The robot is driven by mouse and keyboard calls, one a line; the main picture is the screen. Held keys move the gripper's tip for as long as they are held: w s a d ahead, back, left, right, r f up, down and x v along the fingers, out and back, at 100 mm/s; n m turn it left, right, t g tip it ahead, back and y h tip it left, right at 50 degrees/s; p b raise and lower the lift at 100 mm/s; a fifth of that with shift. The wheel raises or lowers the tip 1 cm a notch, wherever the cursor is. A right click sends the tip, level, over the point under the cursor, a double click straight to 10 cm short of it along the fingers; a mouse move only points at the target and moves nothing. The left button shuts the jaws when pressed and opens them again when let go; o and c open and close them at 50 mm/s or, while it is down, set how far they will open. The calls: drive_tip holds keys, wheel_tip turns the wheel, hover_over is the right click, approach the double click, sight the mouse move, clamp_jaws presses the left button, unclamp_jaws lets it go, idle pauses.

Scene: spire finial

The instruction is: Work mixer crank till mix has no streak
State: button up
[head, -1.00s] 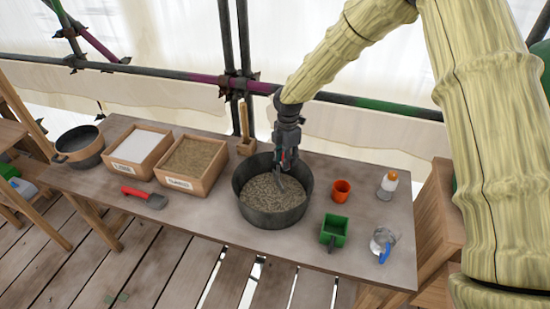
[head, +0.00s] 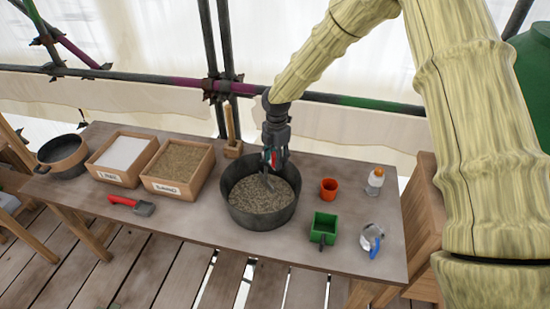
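A dark round mixing tub (head: 236,205) stands at the middle of the table. The mix (head: 262,197) in it is grey-brown and speckled, with light and dark flecks still showing. The mixer crank (head: 266,181) is a grey bent piece reaching down into the mix at the tub's back. My gripper (head: 274,163) is above the back of the tub, its fingers closed around the crank's top, where a little red shows. The fingers hide most of the grip, and the crank's lower end is buried in the mix.
Left of the tub are the sand box (head: 172,188), the lime box (head: 112,177), a pan (head: 62,160) and a red-handled trowel (head: 130,204). Right are an orange cup (head: 329,189), green scoop box (head: 323,228), clear jug (head: 371,240) and bottle (head: 375,182). A wooden-handled tool (head: 232,135) stands behind.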

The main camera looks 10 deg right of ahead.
idle(0.3)
wheel_tip(320, 180, up, 12)
drive_tip(key=shift+f, duration=0.1)
idle(0.5)
idle(0.4)
